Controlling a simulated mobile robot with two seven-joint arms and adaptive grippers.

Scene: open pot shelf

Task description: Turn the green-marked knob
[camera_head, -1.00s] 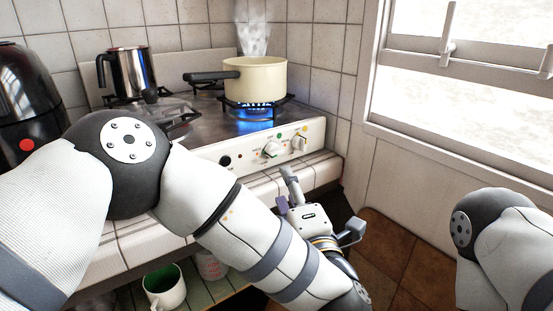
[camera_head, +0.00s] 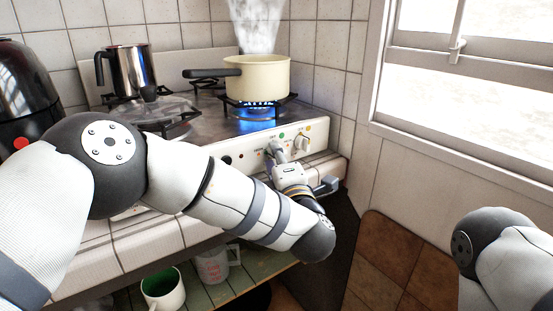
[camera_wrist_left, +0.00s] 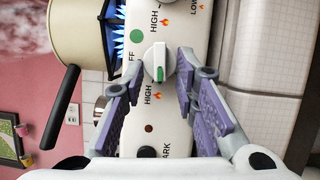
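The white knob (camera_wrist_left: 157,62) with a green dot (camera_wrist_left: 137,37) beside it is on the stove's front panel in the left wrist view. Its pointer stripe is green. My left gripper (camera_wrist_left: 160,72) is open, with its purple-padded fingertips on either side of the knob. Contact with the knob cannot be told. In the head view my left gripper (camera_head: 275,152) is at the panel and covers most of this knob; the green dot (camera_head: 281,135) shows above it. My right arm shows at the right edge, but its gripper is out of view.
A second white knob (camera_head: 302,143) sits just right of the gripper. A cream pot (camera_head: 256,78) steams over a lit blue flame (camera_head: 256,104). A kettle (camera_head: 127,72) stands at the back left. Mugs (camera_head: 163,287) are on the shelf below.

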